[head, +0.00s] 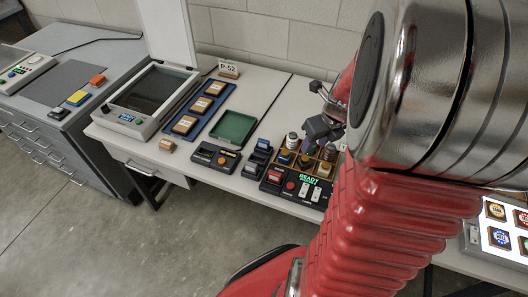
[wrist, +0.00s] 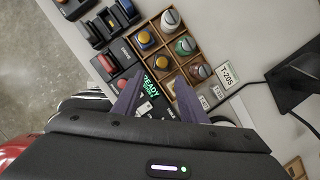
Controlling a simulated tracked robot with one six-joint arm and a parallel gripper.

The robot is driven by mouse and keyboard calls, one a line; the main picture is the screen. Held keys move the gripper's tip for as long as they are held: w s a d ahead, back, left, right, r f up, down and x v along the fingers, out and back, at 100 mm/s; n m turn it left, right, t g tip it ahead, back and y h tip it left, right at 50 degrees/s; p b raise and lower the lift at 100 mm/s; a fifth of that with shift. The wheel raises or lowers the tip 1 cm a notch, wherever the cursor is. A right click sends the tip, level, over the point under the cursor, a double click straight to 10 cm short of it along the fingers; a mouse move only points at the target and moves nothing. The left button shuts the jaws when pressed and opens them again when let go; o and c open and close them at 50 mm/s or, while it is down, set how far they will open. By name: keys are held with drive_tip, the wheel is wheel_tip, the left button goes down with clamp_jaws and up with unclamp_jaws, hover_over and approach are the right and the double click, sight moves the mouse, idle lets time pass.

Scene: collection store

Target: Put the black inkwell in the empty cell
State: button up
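In the wrist view a wooden tray of cells (wrist: 158,51) lies ahead of my gripper (wrist: 155,88). My gripper's two purple fingers are spread apart with nothing seen held between them. Several small bottles stand in the cells: a grey-capped one (wrist: 170,19), a dark one with an orange top (wrist: 144,37), a green one (wrist: 185,46), a yellow-topped one (wrist: 165,62) and a brown one (wrist: 199,72). I cannot single out the black inkwell with certainty. The cell nearest the fingers is partly hidden, so I cannot tell whether it is empty. In the head view my gripper is above the tray.
A black panel reading READY (head: 300,184) stands in front of the tray. A green tray (head: 234,128), a blue tray of framed pieces (head: 205,104) and a scanner (head: 147,96) are to the left. A T-205 card (wrist: 228,74) stands beside the tray.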

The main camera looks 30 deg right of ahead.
drive_tip(key=a+r+n+t, duration=0.1)
drive_tip(key=a+r+n, duration=0.4)
drive_tip(key=a+n, duration=0.3)
drive_tip(key=a+r+n, duration=0.5)
drive_tip(key=a+n, duration=0.2)
drive_tip(key=n, duration=0.3)
drive_tip(key=s+a+r+n, duration=0.2)
drive_tip(key=a+n, duration=0.3)
drive_tip(key=n, duration=0.4)
drive_tip(key=s+a+r+n+t, duration=0.1)
drive_tip(key=s+a+r+n, duration=0.2)
drive_tip(key=a+n, duration=0.3)
drive_tip(key=s+n, duration=0.1)
drive_tip(key=n, duration=0.3)
drive_tip(key=shift+s+r, duration=0.2)
drive_tip(key=shift+d, duration=0.15)
